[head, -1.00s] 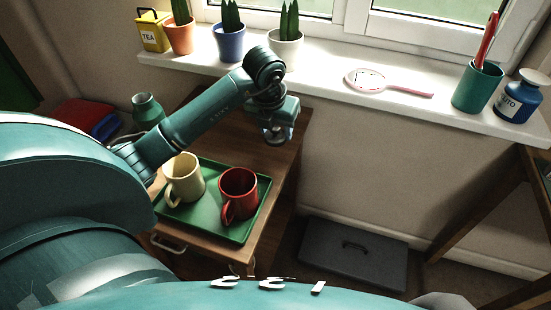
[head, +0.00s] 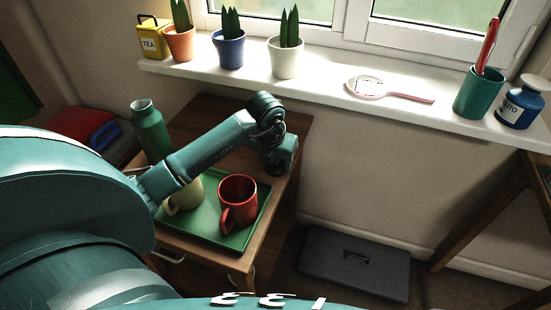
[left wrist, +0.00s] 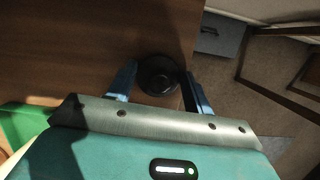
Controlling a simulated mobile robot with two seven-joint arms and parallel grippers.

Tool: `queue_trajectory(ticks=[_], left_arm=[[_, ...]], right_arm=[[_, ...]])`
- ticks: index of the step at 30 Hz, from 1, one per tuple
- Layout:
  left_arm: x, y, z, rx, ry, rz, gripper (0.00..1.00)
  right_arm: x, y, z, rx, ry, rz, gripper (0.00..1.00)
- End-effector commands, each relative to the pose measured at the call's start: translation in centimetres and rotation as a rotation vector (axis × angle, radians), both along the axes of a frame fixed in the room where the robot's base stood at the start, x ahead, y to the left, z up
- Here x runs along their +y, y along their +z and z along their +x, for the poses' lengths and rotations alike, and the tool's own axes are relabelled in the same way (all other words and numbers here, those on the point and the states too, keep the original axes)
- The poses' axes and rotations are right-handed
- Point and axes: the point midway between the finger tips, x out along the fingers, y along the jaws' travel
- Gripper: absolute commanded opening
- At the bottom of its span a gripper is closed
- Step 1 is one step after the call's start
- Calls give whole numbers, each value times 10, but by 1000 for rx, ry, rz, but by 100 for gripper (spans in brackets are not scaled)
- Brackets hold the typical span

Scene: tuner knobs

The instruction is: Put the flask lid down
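The flask lid (left wrist: 158,74) is a dark round piece between the two blue fingers of my left gripper (left wrist: 160,80) in the left wrist view. The fingers close on it from both sides, over the wooden top near its edge. In the head view my left gripper (head: 277,168) points down at the right side of the cabinet top, and the lid is hidden there. Whether the lid touches the wood is hard to tell. The green flask (head: 150,132) stands upright with its top open, at the cabinet's left. My right gripper is not in view.
The wooden cabinet top (head: 215,112) is clear behind my arm. A green tray (head: 230,240) holds a red mug (head: 238,203) and a cream mug (head: 186,197), partly behind my arm. A grey case (head: 355,262) lies on the floor to the right.

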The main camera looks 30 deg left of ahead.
Motion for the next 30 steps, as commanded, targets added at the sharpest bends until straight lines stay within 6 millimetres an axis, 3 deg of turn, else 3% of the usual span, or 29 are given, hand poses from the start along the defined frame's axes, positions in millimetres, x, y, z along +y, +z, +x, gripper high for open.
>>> queue_trajectory(ticks=[6, 17, 30], left_arm=[[0, 0, 0, 0, 0, 0, 69], [0, 9, -1, -1, 0, 0, 70], [-4, 94, -24, -3, -1, 2, 70]], right_arm=[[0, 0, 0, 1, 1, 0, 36], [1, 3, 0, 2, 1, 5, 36], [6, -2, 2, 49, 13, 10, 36]])
